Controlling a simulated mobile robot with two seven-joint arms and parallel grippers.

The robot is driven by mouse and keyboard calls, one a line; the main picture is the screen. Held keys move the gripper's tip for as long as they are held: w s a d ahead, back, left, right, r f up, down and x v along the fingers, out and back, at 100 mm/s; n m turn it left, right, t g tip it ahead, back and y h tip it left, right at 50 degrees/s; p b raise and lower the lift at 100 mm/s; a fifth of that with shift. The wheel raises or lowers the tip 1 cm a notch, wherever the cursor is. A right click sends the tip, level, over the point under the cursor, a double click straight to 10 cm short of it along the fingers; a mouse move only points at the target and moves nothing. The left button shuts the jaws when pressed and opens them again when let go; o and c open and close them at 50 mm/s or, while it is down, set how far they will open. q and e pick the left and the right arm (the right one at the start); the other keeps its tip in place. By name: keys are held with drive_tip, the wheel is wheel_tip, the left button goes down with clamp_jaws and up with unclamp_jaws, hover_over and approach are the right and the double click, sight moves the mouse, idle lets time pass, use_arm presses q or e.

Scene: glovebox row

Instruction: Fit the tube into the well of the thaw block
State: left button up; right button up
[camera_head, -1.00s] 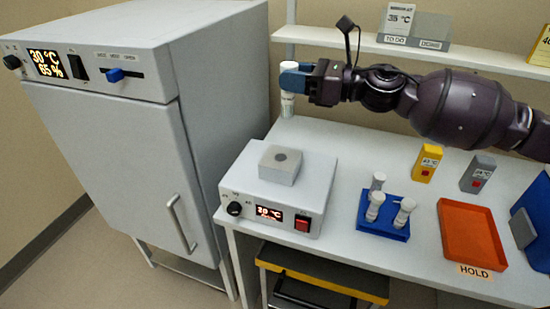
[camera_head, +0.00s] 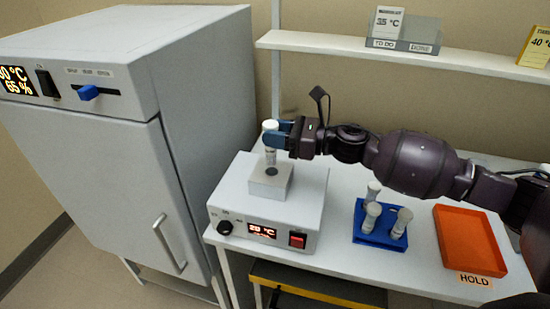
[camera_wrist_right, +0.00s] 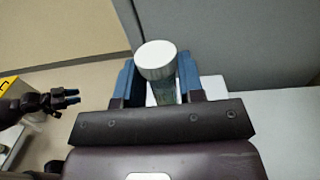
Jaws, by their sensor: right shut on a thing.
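My right gripper (camera_head: 277,137) is shut on a white-capped tube (camera_head: 270,125) and holds it upright. The tube is over the grey thaw block (camera_head: 268,188) on the heater unit. The dark round well (camera_head: 271,171) shows in the block's top, just below the tube's lower end; I cannot tell how much gap there is. In the right wrist view the tube's cap (camera_wrist_right: 155,57) sits between the blue fingers and hides what is under it. My left gripper (camera_wrist_right: 66,97) shows small at the left of that view, its fingers apart and empty.
The heater unit's panel has a display and a red switch (camera_head: 297,240). A blue rack (camera_head: 377,240) with several tubes and an orange tray (camera_head: 470,245) stand to the right. A large grey incubator (camera_head: 110,180) stands left. A shelf (camera_head: 330,45) runs behind.

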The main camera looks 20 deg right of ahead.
sight(275, 165)
wheel_tip(275, 165, down, 7)
drive_tip(key=shift+f, duration=0.1)
idle(0.4)
drive_tip(key=shift+f, duration=0.1)
drive_tip(key=shift+f, duration=0.1)
drive_tip(key=o, duration=0.9)
